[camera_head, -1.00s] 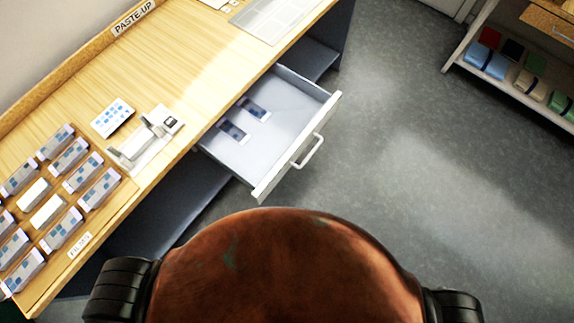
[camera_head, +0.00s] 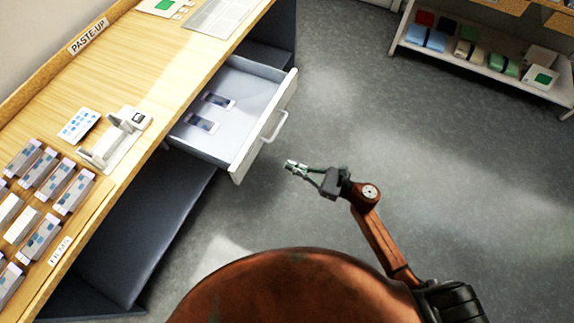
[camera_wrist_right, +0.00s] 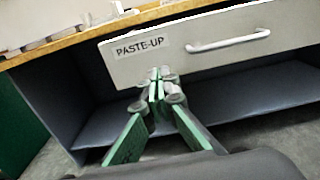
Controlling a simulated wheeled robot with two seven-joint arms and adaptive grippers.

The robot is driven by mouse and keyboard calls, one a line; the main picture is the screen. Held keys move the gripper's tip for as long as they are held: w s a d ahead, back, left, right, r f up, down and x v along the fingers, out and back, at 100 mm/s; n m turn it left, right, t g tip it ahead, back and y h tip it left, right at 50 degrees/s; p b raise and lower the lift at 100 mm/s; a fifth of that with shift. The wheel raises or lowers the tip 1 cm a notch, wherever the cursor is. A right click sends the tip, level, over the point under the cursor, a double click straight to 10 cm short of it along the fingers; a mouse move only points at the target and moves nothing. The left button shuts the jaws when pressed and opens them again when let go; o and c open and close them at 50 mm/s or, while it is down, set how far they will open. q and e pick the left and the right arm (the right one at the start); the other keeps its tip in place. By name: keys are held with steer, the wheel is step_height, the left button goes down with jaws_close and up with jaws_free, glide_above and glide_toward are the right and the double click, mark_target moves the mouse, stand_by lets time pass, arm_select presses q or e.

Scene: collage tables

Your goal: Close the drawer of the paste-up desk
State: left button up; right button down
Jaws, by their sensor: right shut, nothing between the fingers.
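The drawer (camera_head: 228,112) of the paste-up desk (camera_head: 146,62) is pulled out, with two small dark-and-white items lying inside. Its white front carries a bar handle (camera_head: 274,127). In the right wrist view the drawer front (camera_wrist_right: 206,42) shows a "PASTE-UP" label and the handle (camera_wrist_right: 228,42). My right gripper (camera_head: 291,165) is shut and empty, apart from the drawer in the head view, in front of it and a little below the handle in the picture. In the right wrist view its closed fingertips (camera_wrist_right: 160,78) appear just under the label. My left gripper is not in view.
The desk top bears a films tray (camera_head: 68,222) with several small boxes, a white device (camera_head: 113,140) and a card (camera_head: 79,125). Below is an open dark shelf (camera_head: 150,225). A shelf unit (camera_head: 480,68) stands at the upper right. The grey floor between is clear.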

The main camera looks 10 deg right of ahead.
mark_target(253, 150)
steer(key=b+x, duration=0.1)
steer(key=x, duration=1)
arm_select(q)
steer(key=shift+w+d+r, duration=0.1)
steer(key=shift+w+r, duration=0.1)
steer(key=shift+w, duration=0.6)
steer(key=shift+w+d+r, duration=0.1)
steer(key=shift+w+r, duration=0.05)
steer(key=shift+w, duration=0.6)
arm_select(e)
steer(key=shift+w+a, duration=0.3)
steer(key=shift+a, duration=0.1)
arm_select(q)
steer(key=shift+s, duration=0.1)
